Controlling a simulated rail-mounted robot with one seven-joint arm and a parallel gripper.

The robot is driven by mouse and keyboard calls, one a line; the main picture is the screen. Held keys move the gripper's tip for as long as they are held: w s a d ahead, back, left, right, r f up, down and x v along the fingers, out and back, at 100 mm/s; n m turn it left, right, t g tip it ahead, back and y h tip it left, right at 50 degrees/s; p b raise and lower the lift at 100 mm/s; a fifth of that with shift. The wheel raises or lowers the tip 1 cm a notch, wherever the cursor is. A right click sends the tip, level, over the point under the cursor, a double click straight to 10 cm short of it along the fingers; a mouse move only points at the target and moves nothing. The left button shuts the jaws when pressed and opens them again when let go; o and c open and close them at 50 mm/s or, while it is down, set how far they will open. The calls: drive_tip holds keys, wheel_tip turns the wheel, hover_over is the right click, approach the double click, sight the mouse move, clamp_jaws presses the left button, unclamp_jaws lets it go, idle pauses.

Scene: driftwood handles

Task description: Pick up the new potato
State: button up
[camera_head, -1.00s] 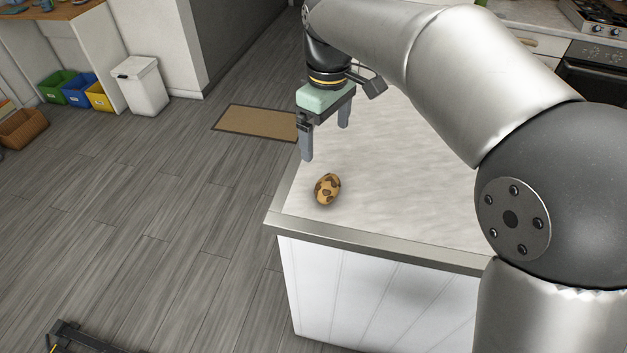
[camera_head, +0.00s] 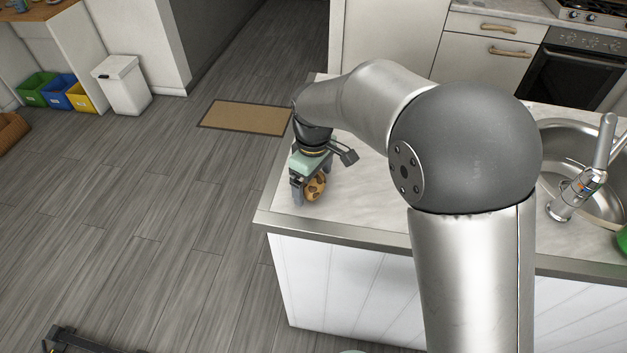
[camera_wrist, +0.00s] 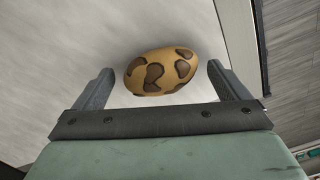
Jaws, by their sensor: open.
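The new potato (camera_head: 315,187) is a tan oval with brown patches, lying on the pale countertop near its left front corner. In the wrist view the potato (camera_wrist: 160,72) lies between the tips of the two grey fingers, with a gap on each side. My gripper (camera_head: 309,196) is open and low over the counter around the potato, pointing down. In the wrist view my gripper (camera_wrist: 158,82) shows both fingers apart. In the head view a finger and the gripper body hide part of the potato.
The countertop (camera_head: 370,200) is clear around the potato, with its edge (camera_head: 330,233) close in front and on the left. A sink (camera_head: 570,160) with a tap (camera_head: 585,185) is at the right. A brown mat (camera_head: 245,117) lies on the floor beyond.

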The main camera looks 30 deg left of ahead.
drive_tip(key=shift+f, duration=0.3)
drive_tip(key=c, duration=1.1)
drive_tip(key=shift+o, duration=0.2)
drive_tip(key=shift+r, duration=0.15)
drive_tip(key=shift+r, duration=0.2)
wheel_tip(320, 180, up, 2)
drive_tip(key=shift+r+b, duration=0.1)
drive_tip(key=shift+b, duration=0.2)
drive_tip(key=s+d+r+b, duration=0.1)
drive_tip(key=d+r, duration=0.2)
drive_tip(key=d, duration=0.1)
drive_tip(key=s+d+r+b, duration=0.1)
drive_tip(key=d+r, duration=0.2)
drive_tip(key=d, duration=0.2)
drive_tip(key=d+r+b, duration=0.2)
drive_tip(key=d+r, duration=0.2)
drive_tip(key=shift+s+d+r, duration=0.1)
drive_tip(key=shift+s+d, duration=0.25)
drive_tip(key=shift+s, duration=0.05)
